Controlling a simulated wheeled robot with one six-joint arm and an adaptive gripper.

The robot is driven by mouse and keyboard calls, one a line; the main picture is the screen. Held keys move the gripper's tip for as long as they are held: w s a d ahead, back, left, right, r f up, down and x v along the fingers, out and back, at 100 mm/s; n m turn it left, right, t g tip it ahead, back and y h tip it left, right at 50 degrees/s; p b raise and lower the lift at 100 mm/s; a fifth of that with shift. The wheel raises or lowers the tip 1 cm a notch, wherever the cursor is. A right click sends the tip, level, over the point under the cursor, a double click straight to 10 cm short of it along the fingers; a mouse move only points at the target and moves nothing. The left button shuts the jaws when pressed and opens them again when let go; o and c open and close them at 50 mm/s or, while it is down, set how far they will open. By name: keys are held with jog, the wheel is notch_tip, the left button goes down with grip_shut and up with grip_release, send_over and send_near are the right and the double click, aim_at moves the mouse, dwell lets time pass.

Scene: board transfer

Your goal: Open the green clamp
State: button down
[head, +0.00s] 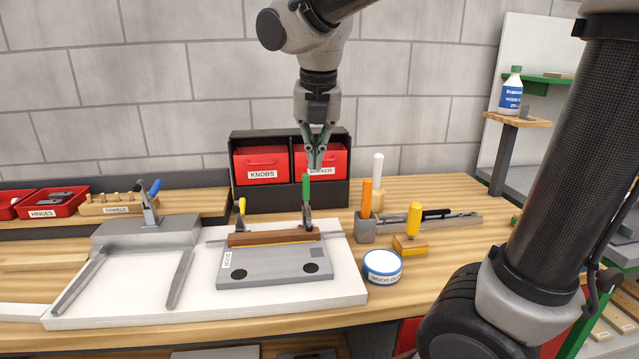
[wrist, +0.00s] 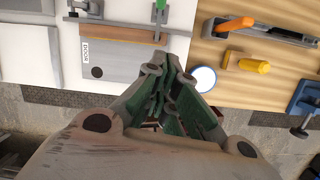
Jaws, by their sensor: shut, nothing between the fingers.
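The green clamp (head: 306,190) stands at the back right of the grey door board (head: 275,265), its handle upright and its base by the brown wooden strip (head: 275,237). In the wrist view the green clamp handle (wrist: 160,12) is at the top edge, partly cut off. My gripper (head: 316,166) is shut and empty, pointing down above and apart from the green handle, in front of the red bins. The closed fingers (wrist: 170,72) also show in the wrist view. A yellow-handled clamp (head: 241,208) stands at the strip's left end.
A blue-handled clamp (head: 153,190) stands on a grey fixture at left. An orange-handled tool (head: 367,196) in a grey block, a yellow-knobbed tool (head: 412,225) and a white-lidded tin (head: 383,267) stand to the right. Red bins (head: 262,164) stand behind.

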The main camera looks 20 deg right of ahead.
jog(key=shift+n, duration=0.9)
jog(key=w+f, duration=0.2)
jog(key=f, duration=0.1)
jog(key=w+f, duration=0.2)
jog(key=f, duration=0.1)
jog(key=w+f, duration=0.1)
jog(key=f, duration=0.2)
jog(key=shift+w+d+f, duration=0.1)
jog(key=shift+w+f, duration=0.3)
jog(key=shift+w+d, duration=0.1)
jog(key=shift+w, duration=0.45)
